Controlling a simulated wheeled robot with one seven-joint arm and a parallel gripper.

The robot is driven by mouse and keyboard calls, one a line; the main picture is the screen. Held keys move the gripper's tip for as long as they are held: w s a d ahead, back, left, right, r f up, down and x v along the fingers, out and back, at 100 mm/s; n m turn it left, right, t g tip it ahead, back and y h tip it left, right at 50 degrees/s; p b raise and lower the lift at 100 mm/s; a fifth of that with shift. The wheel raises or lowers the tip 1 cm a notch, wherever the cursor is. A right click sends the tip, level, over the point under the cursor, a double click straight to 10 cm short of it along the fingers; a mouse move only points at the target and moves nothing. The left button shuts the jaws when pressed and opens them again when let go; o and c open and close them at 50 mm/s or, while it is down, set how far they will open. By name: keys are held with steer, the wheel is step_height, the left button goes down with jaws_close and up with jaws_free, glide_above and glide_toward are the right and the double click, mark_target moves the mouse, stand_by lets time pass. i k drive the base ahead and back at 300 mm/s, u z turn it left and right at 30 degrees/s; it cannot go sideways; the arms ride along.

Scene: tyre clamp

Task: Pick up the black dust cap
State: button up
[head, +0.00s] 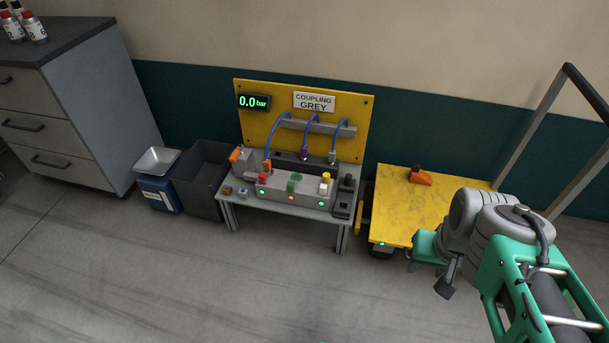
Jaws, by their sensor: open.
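I cannot single out the black dust cap for certain at this size. A dark upright piece (347,183) stands on a black block (343,205) at the right end of the grey bench (287,203); I cannot tell if it is the cap. A grey fixture (297,189) on the bench carries red, green and yellow-topped parts. My gripper (428,274) is at the right, in front of the yellow table and well apart from the bench. It looks open, with nothing seen in it; my arm partly hides it.
A yellow board (353,106) behind the bench holds blue hoses, a "0.0 bar" display (254,102) and a "COUPLING GREY" sign (314,101). A yellow table (398,205) bears an orange item (420,177). A dark bin (203,176) and drawers (65,115) stand left. The front floor is clear.

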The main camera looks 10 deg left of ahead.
mark_target(348, 181)
steer(key=k, duration=0.55)
steer(key=u, duration=0.9)
steer(key=i, duration=2.2)
steer(key=z, duration=0.4)
